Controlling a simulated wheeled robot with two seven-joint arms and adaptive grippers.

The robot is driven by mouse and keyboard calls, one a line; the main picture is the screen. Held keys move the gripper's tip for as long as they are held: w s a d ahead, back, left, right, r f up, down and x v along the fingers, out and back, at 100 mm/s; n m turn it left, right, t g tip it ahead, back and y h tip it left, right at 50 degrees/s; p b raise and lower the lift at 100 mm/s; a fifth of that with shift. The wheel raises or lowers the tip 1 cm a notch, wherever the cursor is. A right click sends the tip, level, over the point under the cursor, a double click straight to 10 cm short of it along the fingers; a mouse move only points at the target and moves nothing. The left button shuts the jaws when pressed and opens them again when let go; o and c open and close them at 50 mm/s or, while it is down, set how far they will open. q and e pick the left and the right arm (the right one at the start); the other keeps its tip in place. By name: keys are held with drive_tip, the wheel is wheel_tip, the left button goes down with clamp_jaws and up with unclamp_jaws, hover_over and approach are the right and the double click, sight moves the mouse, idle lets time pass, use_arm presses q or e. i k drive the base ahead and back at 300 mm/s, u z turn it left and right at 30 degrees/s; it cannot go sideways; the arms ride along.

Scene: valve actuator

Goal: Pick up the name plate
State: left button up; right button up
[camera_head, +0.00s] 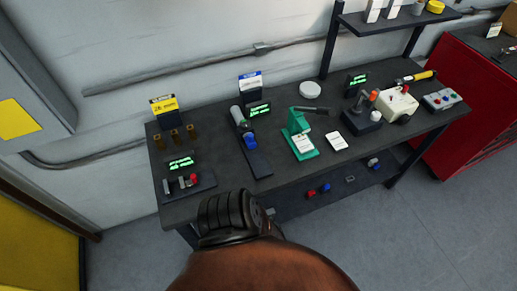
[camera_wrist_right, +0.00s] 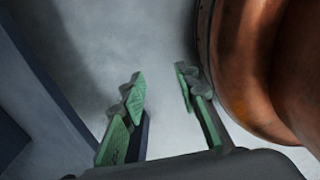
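A small white plate with dark print (camera_head: 337,141) lies flat on the dark workbench (camera_head: 210,205), right of a green press-like device (camera_head: 299,140). Another white plate (camera_head: 303,144) is on that device's base. The print is too small to read, so I cannot tell which one is the name plate. My right gripper (camera_wrist_right: 158,92) is open in the right wrist view, with green fingers apart and only grey surface between them. Neither gripper shows in the head view, so my right gripper's place relative to the plates is hidden. My left gripper is out of view.
The bench also holds a blue-and-grey cylinder fixture (camera_head: 244,130), brass pieces (camera_head: 175,135), a joystick-like unit (camera_head: 363,112), a cream box (camera_head: 398,105) and a button box (camera_head: 440,99). A shelf (camera_head: 395,22) overhangs the back right. A red cabinet (camera_head: 450,130) stands right. My copper-coloured arm covers the front.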

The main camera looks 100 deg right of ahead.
sight(302, 143)
drive_tip(key=i, duration=0.6)
drive_tip(key=z, duration=2.5)
